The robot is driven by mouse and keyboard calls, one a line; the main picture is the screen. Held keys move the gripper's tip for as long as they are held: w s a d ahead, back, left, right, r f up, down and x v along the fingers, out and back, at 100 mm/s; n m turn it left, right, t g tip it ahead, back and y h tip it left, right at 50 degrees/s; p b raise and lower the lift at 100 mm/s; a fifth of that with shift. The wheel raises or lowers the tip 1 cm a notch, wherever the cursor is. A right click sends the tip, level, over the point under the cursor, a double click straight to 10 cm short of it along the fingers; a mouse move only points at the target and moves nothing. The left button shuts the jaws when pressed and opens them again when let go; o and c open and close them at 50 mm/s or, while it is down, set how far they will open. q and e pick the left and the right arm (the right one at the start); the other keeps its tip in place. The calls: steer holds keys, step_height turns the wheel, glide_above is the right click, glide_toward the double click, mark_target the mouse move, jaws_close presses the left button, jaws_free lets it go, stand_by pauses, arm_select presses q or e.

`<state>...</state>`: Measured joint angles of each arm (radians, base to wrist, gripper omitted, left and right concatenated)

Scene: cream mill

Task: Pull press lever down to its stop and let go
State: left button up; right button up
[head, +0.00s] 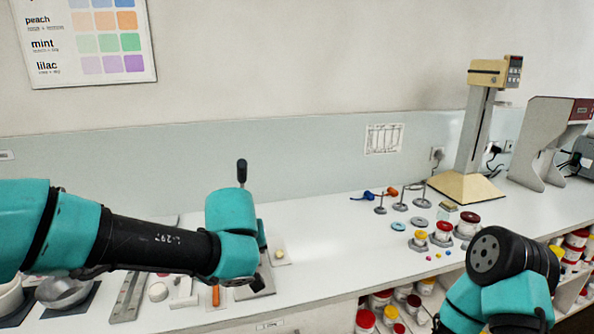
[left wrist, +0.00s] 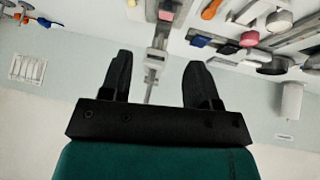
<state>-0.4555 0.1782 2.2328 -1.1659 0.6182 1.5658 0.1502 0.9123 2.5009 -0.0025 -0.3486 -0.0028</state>
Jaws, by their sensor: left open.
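The press lever shows a black grip (head: 242,172) standing upright just behind my left wrist in the head view. My left arm hides most of the press; only part of its grey base (head: 262,284) shows below the wrist. In the left wrist view my left gripper (left wrist: 157,72) is open, with its two black fingers well apart. A grey metal part of the press (left wrist: 153,65) with a thin rod shows between the fingers. I cannot tell how far beyond them it is, and nothing is visibly gripped. My right arm is at the lower right; its gripper does not show.
A beige stand machine (head: 470,185) stands at the back right, beside a grey machine (head: 540,150). Several jars, including a red-lidded one (head: 467,224), stand on the white counter (head: 330,260). A metal bowl (head: 63,291) lies at the left. The counter's middle is clear.

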arm_select(q)
steer(key=s+a+f+m+g+h, duration=0.1)
steer(key=s+f+g, duration=0.1)
steer(key=f, duration=0.8)
steer(key=s+a+f+g+h, duration=0.1)
steer(key=s+f+g+h, duration=0.1)
steer(key=f, duration=0.7)
steer(key=s+a+f+m+g+h, duration=0.1)
steer(key=s+f+g, duration=0.1)
steer(key=f, duration=0.8)
steer(key=s+a+f, duration=0.2)
steer(key=s+f, duration=0.4)
steer(key=f, duration=0.2)
steer(key=s+a+f, duration=0.3)
steer(key=s+f, duration=0.3)
steer(key=f, duration=0.3)
steer(key=shift+s+a+n, duration=0.15)
steer(key=shift+a+n, duration=0.2)
steer(key=shift+n, duration=0.05)
